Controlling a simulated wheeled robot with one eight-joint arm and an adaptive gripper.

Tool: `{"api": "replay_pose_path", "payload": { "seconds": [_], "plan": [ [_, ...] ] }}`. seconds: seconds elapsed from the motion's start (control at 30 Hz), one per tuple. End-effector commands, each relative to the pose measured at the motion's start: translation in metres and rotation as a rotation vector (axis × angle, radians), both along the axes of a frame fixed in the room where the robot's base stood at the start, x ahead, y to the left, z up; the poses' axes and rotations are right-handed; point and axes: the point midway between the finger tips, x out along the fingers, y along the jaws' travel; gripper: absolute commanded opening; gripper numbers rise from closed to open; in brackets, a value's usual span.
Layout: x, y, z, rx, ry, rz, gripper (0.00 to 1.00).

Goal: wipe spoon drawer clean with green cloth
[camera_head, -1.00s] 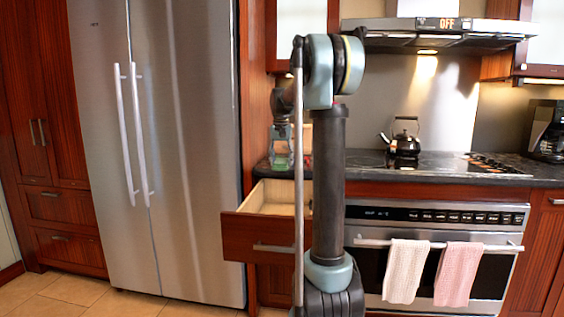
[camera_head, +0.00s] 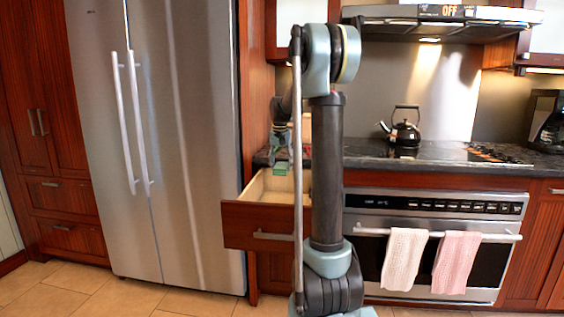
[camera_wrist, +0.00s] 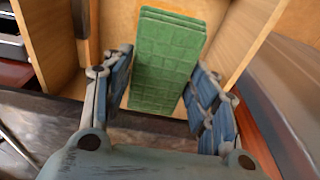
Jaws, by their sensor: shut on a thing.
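The drawer (camera_head: 262,225) is pulled open below the counter, left of the oven, with a red-brown front and pale wood inside. In the wrist view, its pale walls (camera_wrist: 52,42) stand on both sides of my gripper. My gripper (camera_wrist: 160,88) is shut on the green cloth (camera_wrist: 168,55), a folded, grid-patterned block between its blue-padded fingers. In the head view, my gripper (camera_head: 280,152) points down over the drawer, with the green cloth (camera_head: 280,171) at its tip. I cannot tell whether the cloth touches the drawer bottom. No spoon is clearly visible.
A steel fridge (camera_head: 165,140) stands left of the drawer. The oven (camera_head: 440,240), with a white towel (camera_head: 404,258) and a pink towel (camera_head: 456,263), stands to the right. A kettle (camera_head: 405,132) sits on the stove. My arm hides part of the drawer.

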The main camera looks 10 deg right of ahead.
Motion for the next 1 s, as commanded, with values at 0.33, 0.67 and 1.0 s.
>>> {"api": "replay_pose_path", "payload": {
  "seconds": [0.33, 0.67, 1.0],
  "plan": [
    [0.0, 0.0, -0.028, 0.0, 0.0, -0.001, 0.34],
    [0.0, -0.001, -0.055, 0.0, 0.0, -0.002, 0.34],
    [0.0, -0.002, -0.082, 0.0, 0.0, -0.002, 0.34]
  ]
}}
